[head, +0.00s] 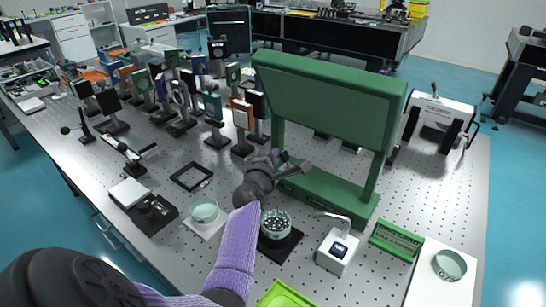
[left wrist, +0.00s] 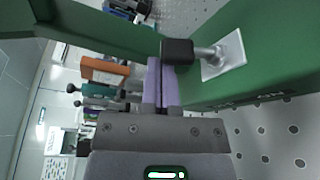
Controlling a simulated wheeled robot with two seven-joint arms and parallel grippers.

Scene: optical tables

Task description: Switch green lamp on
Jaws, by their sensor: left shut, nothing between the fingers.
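The green lamp (head: 330,95) is a tall frame with a broad hood on two posts above a green base (head: 325,198). The hood's underside is hidden, so I cannot tell whether it is lit. In the left wrist view, a toggle switch with a black knob (left wrist: 177,52) sticks out from a pale square plate (left wrist: 225,55) on the green base. My left gripper (head: 278,158) is at the left end of the base. In the wrist view its purple fingers (left wrist: 160,82) are shut and empty, their tips beside the knob; I cannot tell whether they touch it. My right gripper is not in view.
Several optic mounts (head: 180,95) crowd the table left of the lamp. A dish of dark pieces (head: 276,224) and a white device with a small screen (head: 338,250) stand in front. A grey-white machine (head: 437,120) is at the right. Perforated table (head: 450,205) is bare at far right.

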